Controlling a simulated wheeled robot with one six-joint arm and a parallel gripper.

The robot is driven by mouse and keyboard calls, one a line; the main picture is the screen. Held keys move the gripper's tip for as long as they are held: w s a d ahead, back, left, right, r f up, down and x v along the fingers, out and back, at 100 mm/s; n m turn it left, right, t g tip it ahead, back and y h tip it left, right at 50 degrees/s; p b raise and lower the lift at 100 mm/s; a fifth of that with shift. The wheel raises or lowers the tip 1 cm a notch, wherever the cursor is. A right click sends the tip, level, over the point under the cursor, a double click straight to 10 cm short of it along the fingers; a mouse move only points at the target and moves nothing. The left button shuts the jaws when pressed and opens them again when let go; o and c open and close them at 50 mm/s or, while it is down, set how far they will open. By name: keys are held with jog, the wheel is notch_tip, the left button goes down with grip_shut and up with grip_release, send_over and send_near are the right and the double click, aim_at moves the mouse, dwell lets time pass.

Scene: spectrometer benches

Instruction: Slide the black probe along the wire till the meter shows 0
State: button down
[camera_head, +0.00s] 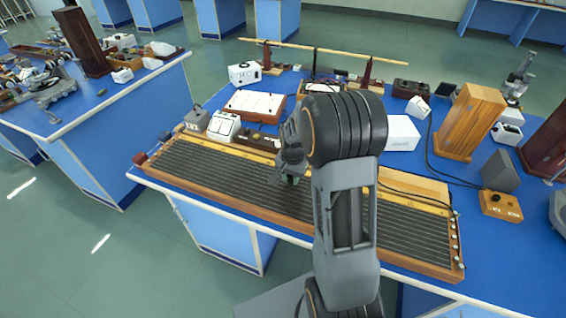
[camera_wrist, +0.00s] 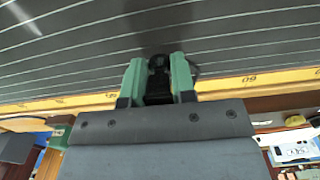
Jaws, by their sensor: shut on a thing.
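In the wrist view, my gripper (camera_wrist: 158,72) is shut on the black probe (camera_wrist: 158,85), with a green finger on each side of it. The probe's tip is over the dark wire board (camera_wrist: 60,50), close to its yellow scale strip; I cannot tell if it touches a wire. In the head view, the long wire board (camera_head: 220,180) lies along the bench's front edge, and my gripper (camera_head: 290,178) is over its middle, partly hidden by my arm. A white meter-like instrument (camera_head: 223,127) stands behind the board's left part; its reading is too small to read.
Behind the board stand a white box (camera_head: 244,73), a wooden cabinet (camera_head: 470,120), a white block (camera_head: 401,133) and a small wooden box (camera_head: 500,205). A dark cable runs to the right. A second bench (camera_head: 110,120) stands at the left, with open floor between.

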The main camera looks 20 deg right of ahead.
jog(key=shift+w+d, duration=0.1)
jog(key=shift+w, duration=0.35)
jog(key=shift+s, duration=0.15)
jog(key=shift+f, duration=0.15)
jog(key=shift+f+b, duration=0.4)
jog(key=shift+b, duration=0.05)
jog(key=shift+w+a, duration=0.8)
jog(key=shift+s+f, duration=0.15)
jog(key=shift+f, duration=0.2)
dwell(1.3)
dwell(1.6)
